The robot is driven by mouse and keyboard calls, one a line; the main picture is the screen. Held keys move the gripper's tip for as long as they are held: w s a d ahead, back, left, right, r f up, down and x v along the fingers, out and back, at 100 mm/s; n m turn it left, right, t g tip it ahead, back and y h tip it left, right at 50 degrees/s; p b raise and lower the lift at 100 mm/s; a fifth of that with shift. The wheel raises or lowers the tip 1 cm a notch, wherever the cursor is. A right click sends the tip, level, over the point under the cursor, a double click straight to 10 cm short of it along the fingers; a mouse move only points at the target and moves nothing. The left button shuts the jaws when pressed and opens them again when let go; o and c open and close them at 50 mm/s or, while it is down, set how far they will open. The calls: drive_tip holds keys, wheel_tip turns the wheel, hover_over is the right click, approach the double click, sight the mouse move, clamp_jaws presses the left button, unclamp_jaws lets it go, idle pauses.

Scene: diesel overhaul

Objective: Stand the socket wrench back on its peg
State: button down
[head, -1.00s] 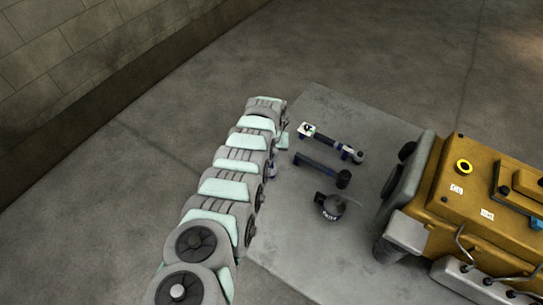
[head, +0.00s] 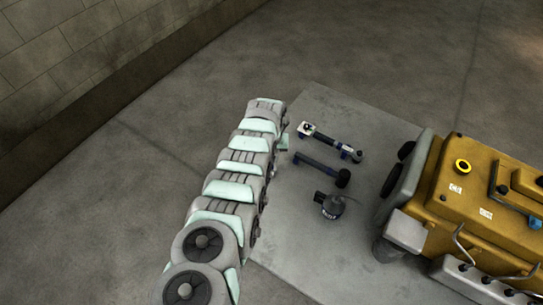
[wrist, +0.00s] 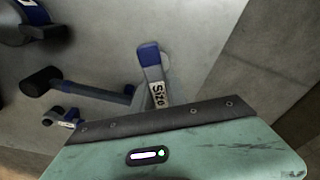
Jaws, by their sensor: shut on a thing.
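My gripper (head: 284,140) is at the far end of my arm, over the left edge of the grey mat, mostly hidden by the arm. In the wrist view, its pale green housing (wrist: 200,150) fills the bottom and hides the fingers. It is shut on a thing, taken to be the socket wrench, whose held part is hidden. A grey bar with a blue end and a "Size" label (wrist: 157,92) shows just past the housing edge. I cannot tell whether this bar is part of the wrench or a fixture. The peg cannot be clearly made out.
On the mat (head: 290,255), right of my gripper, lie a long tool with a pale end (head: 328,141) and a dark bar tool with a round end (head: 320,168). A round dark tool (head: 331,207) is nearer. A yellow engine (head: 480,190) stands at the right.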

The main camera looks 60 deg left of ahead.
drive_tip(key=shift+f, duration=0.1)
drive_tip(key=shift+f+b, duration=1.1)
drive_tip(key=shift+b, duration=0.05)
drive_tip(key=c, duration=1.3)
unclamp_jaws()
drive_tip(key=shift+o, duration=0.8)
drive_tip(key=o, duration=0.5)
drive_tip(key=shift+c, duration=0.2)
drive_tip(key=shift+r, duration=0.1)
wheel_tip(320, 180, up, 9)
drive_tip(key=p, duration=0.9)
